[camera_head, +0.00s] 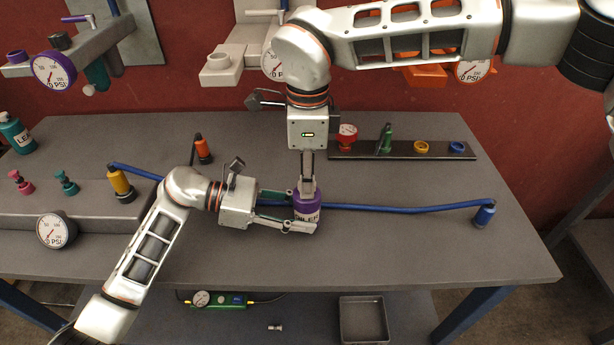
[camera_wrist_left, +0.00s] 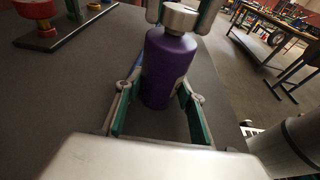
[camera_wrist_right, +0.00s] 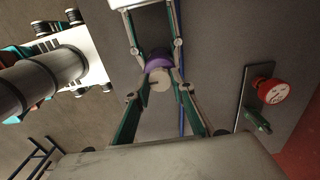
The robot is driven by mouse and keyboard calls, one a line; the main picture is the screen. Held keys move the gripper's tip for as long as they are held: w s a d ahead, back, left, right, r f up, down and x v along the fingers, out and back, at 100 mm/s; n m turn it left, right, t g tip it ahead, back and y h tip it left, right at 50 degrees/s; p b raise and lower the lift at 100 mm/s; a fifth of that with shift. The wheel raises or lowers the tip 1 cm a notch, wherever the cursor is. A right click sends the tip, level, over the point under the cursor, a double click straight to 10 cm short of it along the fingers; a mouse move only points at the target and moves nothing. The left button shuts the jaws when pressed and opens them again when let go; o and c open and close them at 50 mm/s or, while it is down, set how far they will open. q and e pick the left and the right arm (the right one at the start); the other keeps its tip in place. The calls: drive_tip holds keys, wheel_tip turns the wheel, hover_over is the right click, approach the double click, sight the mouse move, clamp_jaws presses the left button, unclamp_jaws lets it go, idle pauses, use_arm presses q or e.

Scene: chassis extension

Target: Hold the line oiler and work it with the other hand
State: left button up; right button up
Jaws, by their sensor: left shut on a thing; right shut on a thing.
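The line oiler (camera_head: 309,212) is a purple bottle with a pale label, upright over the middle of the grey table. My left gripper (camera_head: 303,210) comes from the left and is shut around its body. My right gripper (camera_head: 308,188) points down from above and is shut on its top. In the left wrist view the purple body (camera_wrist_left: 168,72) stands between my left fingers, and the silver cap (camera_wrist_left: 180,17) is between my right fingertips. The right wrist view looks down on the cap (camera_wrist_right: 159,78). Whether the bottle's base touches the table cannot be told.
A blue hose (camera_head: 400,209) runs behind the oiler to a blue fitting (camera_head: 484,215). A dark rail (camera_head: 400,150) with coloured parts lies at the back right. A grey block (camera_head: 85,205) with valves and a gauge (camera_head: 56,230) is at left. The front right of the table is clear.

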drive_tip(key=o, duration=1.1)
wheel_tip(320, 180, up, 12)
drive_tip(key=shift+r, duration=0.1)
drive_tip(key=shift+r, duration=2.95)
use_arm(q)
drive_tip(key=o, duration=0.9)
drive_tip(key=shift+o, duration=0.2)
